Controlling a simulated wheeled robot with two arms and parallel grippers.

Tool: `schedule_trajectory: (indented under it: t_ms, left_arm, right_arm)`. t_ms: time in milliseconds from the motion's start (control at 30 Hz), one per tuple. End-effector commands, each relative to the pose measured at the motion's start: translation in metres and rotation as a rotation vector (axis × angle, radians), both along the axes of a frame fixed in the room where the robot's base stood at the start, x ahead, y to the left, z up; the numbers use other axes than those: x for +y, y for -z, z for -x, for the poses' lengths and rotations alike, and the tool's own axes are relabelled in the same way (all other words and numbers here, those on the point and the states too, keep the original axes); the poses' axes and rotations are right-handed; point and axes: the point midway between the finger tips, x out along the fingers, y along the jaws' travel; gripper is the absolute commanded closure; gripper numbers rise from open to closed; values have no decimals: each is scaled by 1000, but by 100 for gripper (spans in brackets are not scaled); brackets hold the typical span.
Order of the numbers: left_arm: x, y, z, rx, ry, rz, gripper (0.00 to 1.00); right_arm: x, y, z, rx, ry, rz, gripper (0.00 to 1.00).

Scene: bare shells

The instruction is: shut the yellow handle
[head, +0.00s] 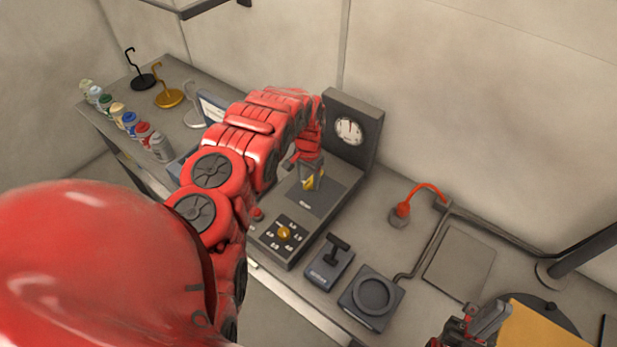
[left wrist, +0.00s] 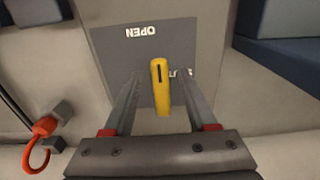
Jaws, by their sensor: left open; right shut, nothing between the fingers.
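The yellow handle (head: 308,184) is on a dark grey plate (head: 318,200) below a round gauge. In the left wrist view the handle (left wrist: 161,88) stands between the two fingers of my left gripper (left wrist: 160,78). That gripper (head: 312,172) is open, with a visible gap to the handle on each side. The plate (left wrist: 108,50) bears the word OPEN, upside down, at the top of this view; a second word beside the handle is partly hidden. My right gripper (head: 482,322) is shut and empty at the lower right, away from the handle.
The gauge panel (head: 352,131) rises just behind the plate. A dial with a yellow knob (head: 284,233), a black T-handle box (head: 330,262) and a round-ringed box (head: 372,296) stand nearby. A red hooked cable (head: 425,190) is to the right. Several spray cans (head: 130,122) line the left.

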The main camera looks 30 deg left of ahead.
Motion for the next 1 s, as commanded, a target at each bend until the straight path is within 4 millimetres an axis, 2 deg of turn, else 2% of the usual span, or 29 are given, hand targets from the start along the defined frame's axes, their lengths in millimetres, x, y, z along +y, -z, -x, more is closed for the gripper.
schedule_trajectory:
  t_ms: [267,367,600,1000]
  left_arm:
    - [0,2,0,1,-1,0,43]
    - [0,2,0,1,-1,0,57]
    - [0,2,0,0,-1,0,100]
    - [1,2,0,0,20,0,100]
  right_arm:
    - [0,0,0,0,0,0,100]
    - [0,0,0,0,0,0,100]
    - [0,0,0,0,0,0,100]
    - [0,2,0,0,0,0,100]
